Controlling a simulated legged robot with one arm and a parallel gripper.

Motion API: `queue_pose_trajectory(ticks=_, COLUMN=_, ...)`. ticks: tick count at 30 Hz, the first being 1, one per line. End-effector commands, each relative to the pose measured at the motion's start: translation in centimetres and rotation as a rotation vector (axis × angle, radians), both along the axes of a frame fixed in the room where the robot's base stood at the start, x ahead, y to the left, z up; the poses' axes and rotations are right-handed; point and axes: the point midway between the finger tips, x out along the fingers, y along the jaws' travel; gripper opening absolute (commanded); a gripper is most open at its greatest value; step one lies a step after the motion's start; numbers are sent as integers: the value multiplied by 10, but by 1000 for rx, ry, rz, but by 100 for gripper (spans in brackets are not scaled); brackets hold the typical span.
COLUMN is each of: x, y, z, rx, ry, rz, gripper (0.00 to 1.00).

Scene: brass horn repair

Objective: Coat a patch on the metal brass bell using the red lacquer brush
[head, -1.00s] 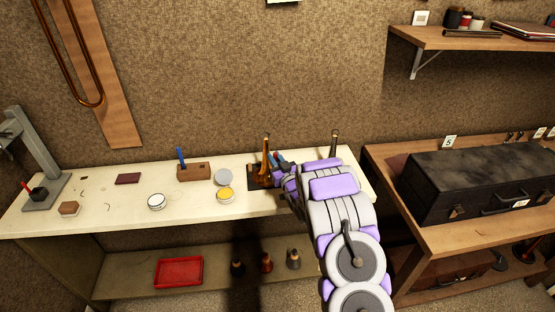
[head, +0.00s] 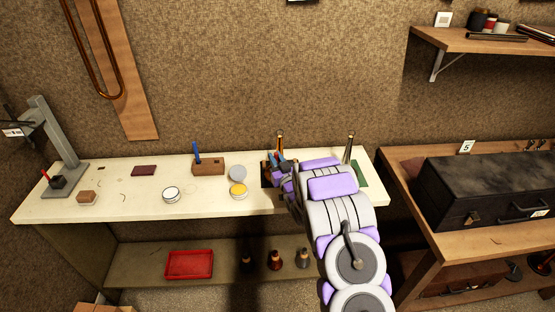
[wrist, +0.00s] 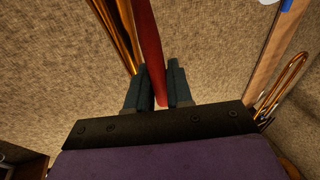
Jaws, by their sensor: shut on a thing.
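The brass bell (head: 281,141) stands on a dark mat at the right part of the white bench. My gripper (head: 276,161) is in front of it and hides its lower part. In the wrist view, my gripper (wrist: 158,88) is shut on a red handle (wrist: 149,45), taken to be the lacquer brush. The handle runs up out of the picture, so its bristles are hidden. Brass (wrist: 118,28) shows just left of the handle in the wrist view. Whether brush and bell touch, I cannot tell.
An open yellow tin (head: 238,190) with a round grey lid (head: 237,173) and a white tin (head: 171,195) stand left of my gripper. A wooden block (head: 208,167) holds a blue handle. Another brass piece (head: 349,148) stands right, on a green mat.

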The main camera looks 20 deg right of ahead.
Motion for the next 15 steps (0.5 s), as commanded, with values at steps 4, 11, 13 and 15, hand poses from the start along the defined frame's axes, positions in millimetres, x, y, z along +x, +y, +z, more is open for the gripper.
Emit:
queue_pose_trajectory(ticks=4, x=-1, y=-9, z=0, rx=0, ry=-1, rz=-1, gripper=0)
queue_pose_trajectory(ticks=11, x=-4, y=-26, z=-1, rx=-1, ry=0, rz=-1, gripper=0)
queue_pose_trajectory(ticks=13, x=-5, y=-29, z=-1, rx=-1, ry=0, rz=-1, gripper=0)
queue_pose_trajectory(ticks=15, x=-5, y=-30, z=-1, rx=-1, ry=1, rz=-1, gripper=0)
